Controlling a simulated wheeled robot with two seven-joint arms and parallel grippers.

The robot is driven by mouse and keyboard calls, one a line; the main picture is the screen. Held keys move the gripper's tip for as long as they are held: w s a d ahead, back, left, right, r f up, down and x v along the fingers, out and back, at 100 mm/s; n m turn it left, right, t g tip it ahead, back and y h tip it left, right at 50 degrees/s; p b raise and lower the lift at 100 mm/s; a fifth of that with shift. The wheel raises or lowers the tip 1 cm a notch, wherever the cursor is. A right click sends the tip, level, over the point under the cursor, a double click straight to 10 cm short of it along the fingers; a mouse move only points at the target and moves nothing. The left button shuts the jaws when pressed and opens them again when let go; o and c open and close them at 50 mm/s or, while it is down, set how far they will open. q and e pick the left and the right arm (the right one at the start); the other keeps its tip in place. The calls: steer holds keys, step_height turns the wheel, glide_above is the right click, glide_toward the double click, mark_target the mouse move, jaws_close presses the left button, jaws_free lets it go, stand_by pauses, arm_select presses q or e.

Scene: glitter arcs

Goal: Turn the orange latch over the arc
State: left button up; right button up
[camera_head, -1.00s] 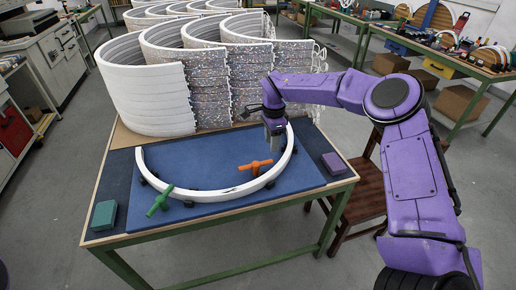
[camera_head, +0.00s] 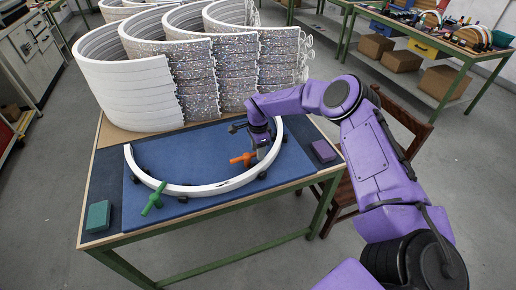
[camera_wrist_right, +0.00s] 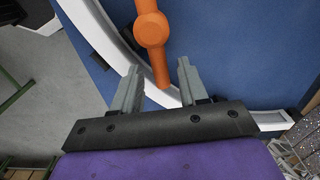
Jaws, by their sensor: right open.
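The orange latch (camera_head: 240,159) sits on the blue board (camera_head: 195,153), inside the right part of the white arc (camera_head: 207,189). In the wrist view the orange latch (camera_wrist_right: 150,28) has a round hub, and its near arm reaches down over the white arc (camera_wrist_right: 93,30). My right gripper (camera_head: 263,150) is low at the latch's right end and partly hides it. In the wrist view the right gripper (camera_wrist_right: 158,76) is open, with the end of the latch's arm between its fingers. Contact cannot be told. A green latch (camera_head: 153,198) crosses the arc at the left front. My left gripper is not in view.
A teal block (camera_head: 98,216) lies at the table's left front and a purple block (camera_head: 323,151) at the right. Stacked white arcs with glittery ends (camera_head: 193,85) fill the back of the table. A brown chair (camera_head: 345,190) stands at the right.

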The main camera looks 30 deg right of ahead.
jaws_close()
